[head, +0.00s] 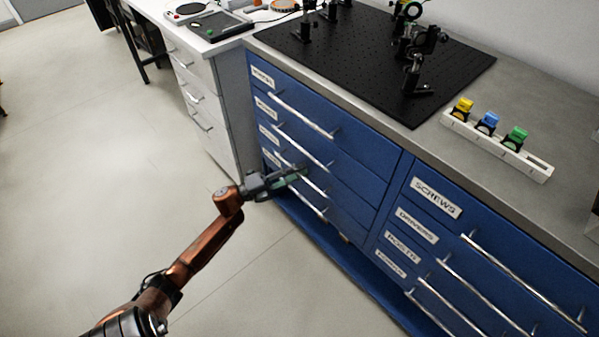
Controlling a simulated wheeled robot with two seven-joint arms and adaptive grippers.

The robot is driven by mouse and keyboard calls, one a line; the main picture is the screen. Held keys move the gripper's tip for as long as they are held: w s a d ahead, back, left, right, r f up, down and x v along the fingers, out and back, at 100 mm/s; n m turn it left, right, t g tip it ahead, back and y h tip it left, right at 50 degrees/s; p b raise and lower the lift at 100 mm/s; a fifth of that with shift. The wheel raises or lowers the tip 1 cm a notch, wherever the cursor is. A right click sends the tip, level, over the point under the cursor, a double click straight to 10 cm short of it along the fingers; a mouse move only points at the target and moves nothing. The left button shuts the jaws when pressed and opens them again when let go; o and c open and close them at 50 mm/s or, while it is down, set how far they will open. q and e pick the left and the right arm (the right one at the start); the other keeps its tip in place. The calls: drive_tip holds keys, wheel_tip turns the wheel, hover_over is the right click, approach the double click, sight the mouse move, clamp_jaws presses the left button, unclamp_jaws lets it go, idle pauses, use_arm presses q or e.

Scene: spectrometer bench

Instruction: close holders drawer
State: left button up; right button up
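A blue cabinet (345,165) has two columns of labelled drawers with long metal bar handles. The labels of the left column are too small to read surely, so I cannot tell which drawer is the holders drawer. The left column's drawer fronts look about flush, though my gripper covers part of the lower ones. My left gripper (293,178) is in front of the lower drawers of the left column, close to a bar handle (312,184). I cannot tell whether it touches the handle or how far apart its fingers are. My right gripper is out of view.
A black breadboard (385,60) with optics mounts lies on the grey bench top. A white rack (500,147) holds yellow, blue and green pieces. The right column's top drawer reads SCREWS (436,197). A white drawer unit (200,95) stands to the left. The floor is clear.

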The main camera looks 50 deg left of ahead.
use_arm(q)
drive_tip(key=v, duration=1.2)
idle(0.3)
